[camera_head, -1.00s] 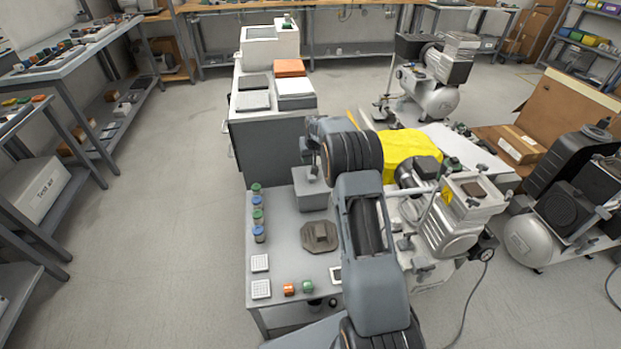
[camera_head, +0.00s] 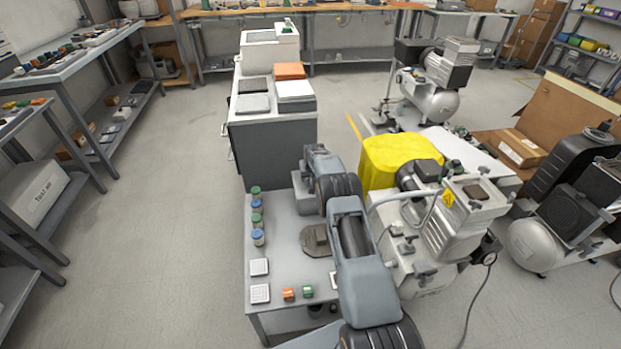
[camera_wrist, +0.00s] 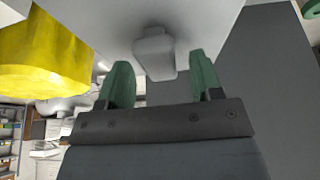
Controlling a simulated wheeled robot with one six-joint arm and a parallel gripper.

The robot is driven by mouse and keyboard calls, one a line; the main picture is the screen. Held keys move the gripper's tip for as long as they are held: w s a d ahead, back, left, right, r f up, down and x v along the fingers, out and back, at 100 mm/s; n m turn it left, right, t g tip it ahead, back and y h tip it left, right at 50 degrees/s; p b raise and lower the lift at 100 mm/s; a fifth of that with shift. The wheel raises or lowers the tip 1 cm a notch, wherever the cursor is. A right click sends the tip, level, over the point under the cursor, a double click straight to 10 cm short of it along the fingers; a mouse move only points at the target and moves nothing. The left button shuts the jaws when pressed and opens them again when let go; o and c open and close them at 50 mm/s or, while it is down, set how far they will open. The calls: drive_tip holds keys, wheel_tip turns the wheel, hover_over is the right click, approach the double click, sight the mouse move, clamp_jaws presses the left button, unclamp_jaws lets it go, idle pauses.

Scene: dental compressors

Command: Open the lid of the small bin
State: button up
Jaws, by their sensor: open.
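The small bin (camera_head: 303,200) is a light grey box on the bench's far part, beside the dark cabinet. In the head view my arm covers most of it. In the wrist view a pale grey surface of the bin (camera_wrist: 90,12) fills the upper middle, with a rounded tab-like handle (camera_wrist: 153,55) sticking out from it. My gripper (camera_wrist: 163,85) is open. Its two green fingers stand apart, one on each side of the handle's lower end; contact cannot be told. The gripper is hidden behind my arm in the head view.
Several capped jars (camera_head: 257,218) line the bench's left edge. A dark octagonal plate (camera_head: 315,240) lies mid-bench. White trays (camera_head: 260,293) and small orange and green blocks sit near the front. A yellow-covered unit (camera_head: 400,155) and a compressor (camera_head: 450,225) stand close on the right.

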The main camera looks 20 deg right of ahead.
drive_tip(key=shift+w+f, duration=0.1)
drive_tip(key=shift+f, duration=0.2)
drive_tip(key=shift+c, duration=0.4)
clamp_jaws()
